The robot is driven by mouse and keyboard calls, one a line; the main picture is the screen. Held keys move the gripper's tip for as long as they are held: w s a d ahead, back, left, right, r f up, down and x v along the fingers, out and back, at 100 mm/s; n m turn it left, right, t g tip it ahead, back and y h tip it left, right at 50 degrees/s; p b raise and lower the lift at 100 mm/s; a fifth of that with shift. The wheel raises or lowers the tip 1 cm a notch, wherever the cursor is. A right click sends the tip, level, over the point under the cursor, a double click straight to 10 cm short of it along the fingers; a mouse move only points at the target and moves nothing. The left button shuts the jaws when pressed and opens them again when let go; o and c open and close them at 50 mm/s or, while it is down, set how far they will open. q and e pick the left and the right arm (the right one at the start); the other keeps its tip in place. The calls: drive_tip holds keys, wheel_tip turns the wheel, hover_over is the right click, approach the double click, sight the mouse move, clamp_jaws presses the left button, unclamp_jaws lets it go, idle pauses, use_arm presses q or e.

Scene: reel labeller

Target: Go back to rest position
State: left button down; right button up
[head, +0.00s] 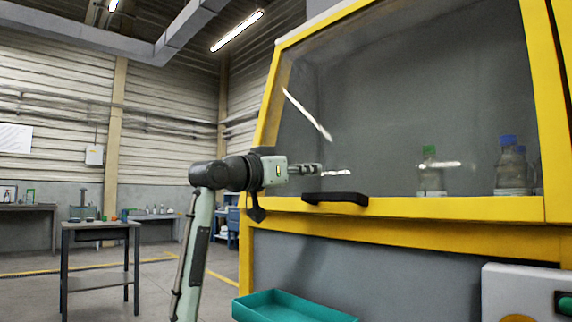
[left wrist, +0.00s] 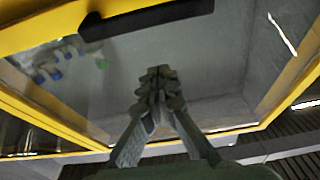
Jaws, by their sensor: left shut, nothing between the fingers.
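My left gripper (head: 318,170) is raised in front of the clear window of a yellow-framed cabinet (head: 395,208). Its fingers point to the right in the head view and are shut with nothing between them. The black handle (head: 336,198) on the cabinet's lower frame is just below and to the right of the fingertips, apart from them as far as I can tell. In the left wrist view the closed fingers (left wrist: 158,80) show at the middle, with the handle (left wrist: 150,20) beyond them. My right gripper is not in view.
Behind the window stand a green-capped bottle (head: 431,175) and blue-capped bottles (head: 510,170). A teal tray (head: 290,306) is below the cabinet front. A white control box (head: 520,285) is at the lower right. A small table (head: 100,228) stands at the left, with open floor around it.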

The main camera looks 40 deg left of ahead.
use_arm(q)
drive_tip(key=s, duration=0.6)
drive_tip(key=shift+a+f, duration=0.2)
drive_tip(key=shift+f, duration=0.15)
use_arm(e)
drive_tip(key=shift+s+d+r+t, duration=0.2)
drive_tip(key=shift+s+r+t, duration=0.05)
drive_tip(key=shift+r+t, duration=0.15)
